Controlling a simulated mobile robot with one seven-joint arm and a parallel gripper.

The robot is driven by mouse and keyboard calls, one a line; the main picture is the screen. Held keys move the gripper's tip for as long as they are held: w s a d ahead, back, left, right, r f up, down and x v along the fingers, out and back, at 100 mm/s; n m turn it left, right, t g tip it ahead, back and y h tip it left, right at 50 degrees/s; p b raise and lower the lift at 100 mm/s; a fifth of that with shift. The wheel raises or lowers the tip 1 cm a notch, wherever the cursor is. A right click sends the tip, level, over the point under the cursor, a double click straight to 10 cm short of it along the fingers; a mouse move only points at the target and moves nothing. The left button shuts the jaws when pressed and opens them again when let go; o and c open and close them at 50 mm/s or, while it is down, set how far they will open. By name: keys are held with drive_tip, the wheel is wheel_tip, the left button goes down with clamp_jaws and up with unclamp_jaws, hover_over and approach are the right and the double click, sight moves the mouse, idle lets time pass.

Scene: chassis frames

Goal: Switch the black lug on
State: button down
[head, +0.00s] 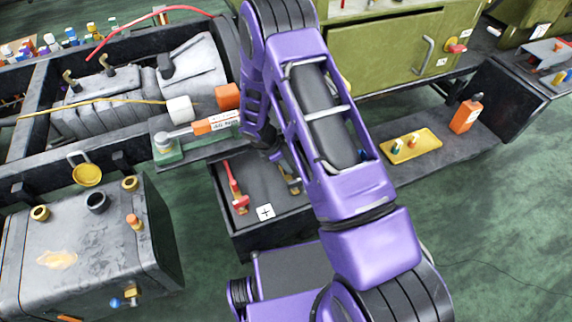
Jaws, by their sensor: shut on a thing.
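A black battery box (245,228) stands low in the middle of the head view, with a white plus card (265,212) on it. A red lug (233,180) with a brass foot is at the left of its top. The black lug (293,186), with a brass-coloured foot, is at the right of the top, partly hidden by my purple arm. My gripper (277,158) reaches down over the box beside the arm link and is shut at the black lug. Its fingertips are small, dark and mostly hidden, so the exact hold is not clear.
A grey tank (80,245) with brass caps stands at the lower left. A chassis frame with a gearbox (120,100) is behind it. At the right, a dark shelf holds a yellow tray (411,146) and an orange bottle (466,115). Green floor at right is open.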

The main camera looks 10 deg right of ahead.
drive_tip(key=c, duration=0.8)
unclamp_jaws()
drive_tip(key=shift+o, duration=0.2)
drive_tip(key=shift+r, duration=0.1)
drive_tip(key=p+v, duration=0.2)
drive_tip(key=v, duration=1.5)
drive_tip(key=shift+a+r, duration=0.1)
